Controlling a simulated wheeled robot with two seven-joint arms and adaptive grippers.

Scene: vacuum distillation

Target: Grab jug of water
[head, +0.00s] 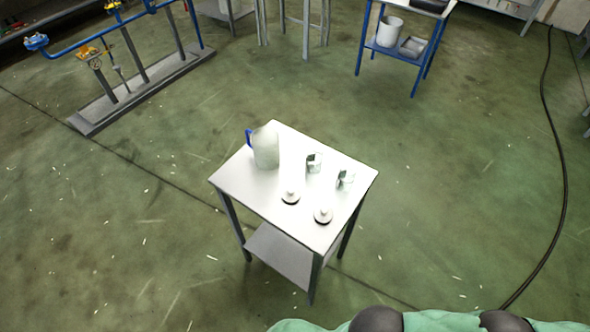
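The jug (266,149) is a pale, translucent vessel with a blue handle on its left side. It stands upright at the far left part of a small white table (239,185). Its water level cannot be made out. Two small clear cups, one (314,163) nearer the middle and one (345,179) near the right edge, stand on the same table. Two round white lids with knobs, one (290,197) and another (323,215), lie nearer the front. Neither of my grippers is in view.
The table has a lower shelf (280,254). Green floor around it is clear. A pipe stand (140,95) is at the back left. A blue-framed cart (392,52) with a white bucket (389,31) stands at the back right. A black cable (562,170) runs along the right.

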